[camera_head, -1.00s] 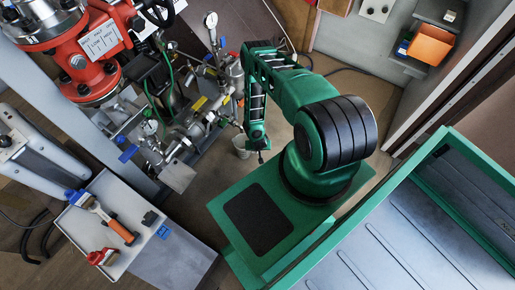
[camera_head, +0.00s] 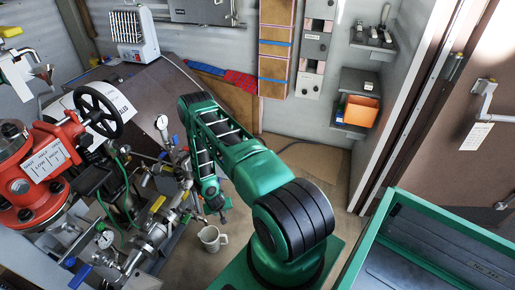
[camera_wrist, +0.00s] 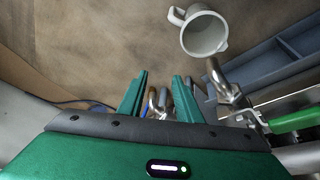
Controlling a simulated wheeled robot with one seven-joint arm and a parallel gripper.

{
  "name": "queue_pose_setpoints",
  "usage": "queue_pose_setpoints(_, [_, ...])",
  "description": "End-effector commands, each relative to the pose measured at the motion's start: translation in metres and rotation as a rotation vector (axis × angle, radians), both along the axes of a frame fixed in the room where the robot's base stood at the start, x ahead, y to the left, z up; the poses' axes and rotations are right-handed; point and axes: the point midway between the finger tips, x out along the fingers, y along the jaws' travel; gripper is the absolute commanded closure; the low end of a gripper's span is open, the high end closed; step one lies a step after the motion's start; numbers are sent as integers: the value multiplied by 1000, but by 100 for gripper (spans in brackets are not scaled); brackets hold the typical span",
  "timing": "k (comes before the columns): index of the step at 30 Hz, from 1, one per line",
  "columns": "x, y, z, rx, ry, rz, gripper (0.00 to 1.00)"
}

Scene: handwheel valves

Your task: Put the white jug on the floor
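The white jug (camera_head: 211,238) stands upright on the brown floor (camera_head: 238,215), beside the pipework, as far as the head view shows. In the wrist view the jug (camera_wrist: 204,33) is near the top, with its open mouth facing me and its handle to the left. My gripper (camera_head: 223,214) is above and close to the jug in the head view. In the wrist view my gripper (camera_wrist: 159,88) is open, its two green fingers apart. No object is held between them; metal pipes show beyond. The jug is clear of the fingers.
Pipework with gauges (camera_head: 150,225) stands left of the jug. A red valve body (camera_head: 35,175) and a black handwheel (camera_head: 100,110) are at the left. An orange bin (camera_head: 361,110) sits on a wall shelf. Clear floor lies behind my arm, towards the wall.

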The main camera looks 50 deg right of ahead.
Motion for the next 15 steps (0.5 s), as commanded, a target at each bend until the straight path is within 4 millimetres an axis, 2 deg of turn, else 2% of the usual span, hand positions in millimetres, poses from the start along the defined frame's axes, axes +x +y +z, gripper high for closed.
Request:
queue_pose_setpoints(1, [10, -6, 19, -8, 2, 4, 68])
queue_pose_setpoints(6, [27, -22, 73, -23, 30, 10, 68])
queue_pose_setpoints(15, [43, -44, 171, -45, 77, 13, 68])
